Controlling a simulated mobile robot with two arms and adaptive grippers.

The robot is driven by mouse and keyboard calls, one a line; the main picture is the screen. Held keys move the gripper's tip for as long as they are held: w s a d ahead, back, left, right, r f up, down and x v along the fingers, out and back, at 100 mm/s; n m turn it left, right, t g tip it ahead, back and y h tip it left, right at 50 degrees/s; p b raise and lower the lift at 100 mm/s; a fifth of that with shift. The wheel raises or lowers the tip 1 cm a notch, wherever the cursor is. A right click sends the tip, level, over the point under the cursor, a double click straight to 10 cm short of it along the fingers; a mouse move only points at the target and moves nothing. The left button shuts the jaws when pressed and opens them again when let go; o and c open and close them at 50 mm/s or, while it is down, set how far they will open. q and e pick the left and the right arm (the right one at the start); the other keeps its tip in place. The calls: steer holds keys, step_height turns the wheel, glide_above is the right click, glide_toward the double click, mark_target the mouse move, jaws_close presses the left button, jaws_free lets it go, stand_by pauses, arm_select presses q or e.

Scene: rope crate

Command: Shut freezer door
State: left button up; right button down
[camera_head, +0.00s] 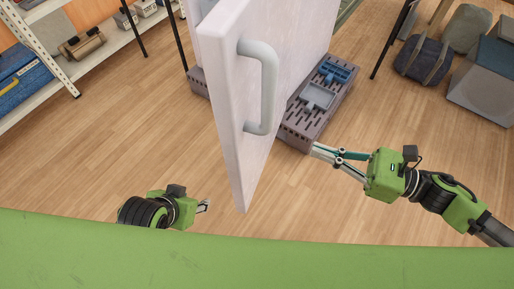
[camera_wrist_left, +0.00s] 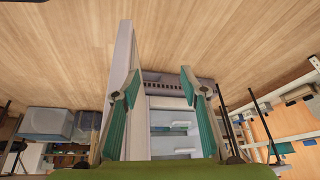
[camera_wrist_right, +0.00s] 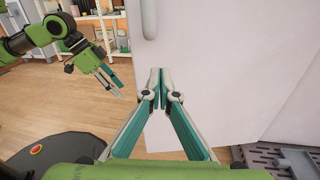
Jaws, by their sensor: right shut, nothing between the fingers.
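The freezer door (camera_head: 235,110) is white and stands open, its edge towards me, with a pale grey handle (camera_head: 262,88) on its right face. My right gripper (camera_head: 315,149) is shut and empty, right of the door on the handle side. In the right wrist view its closed tips (camera_wrist_right: 159,72) are in front of the door's white face (camera_wrist_right: 225,70); I cannot tell whether they touch it. My left gripper (camera_head: 204,206) is low, left of the door. Its fingers are spread and empty in the left wrist view (camera_wrist_left: 163,88), with the door (camera_wrist_left: 122,80) and freezer interior (camera_wrist_left: 172,118) beyond.
A grey slotted crate (camera_head: 300,128) stands on the floor right of the door, holding grey and blue things. White shelving (camera_head: 112,45) is at the upper left. Bags (camera_head: 423,60) and grey boxes (camera_head: 482,93) are at the upper right. Wood floor on the left is clear.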

steer(key=s+a+n+g, duration=0.1)
steer(key=s+n, duration=0.1)
glide_toward(244, 136)
steer(key=x, duration=0.6)
arm_select(q)
steer(key=shift+s+a+r+g, duration=0.15)
steer(key=shift+s+r, duration=0.05)
steer(key=shift+s, duration=0.25)
steer(key=shift+s+a+r+g, duration=0.1)
steer(key=shift+s+r+g, duration=0.05)
steer(key=shift+s, duration=0.3)
arm_select(e)
steer(key=shift+w+a, duration=0.2)
steer(key=shift+a, duration=0.25)
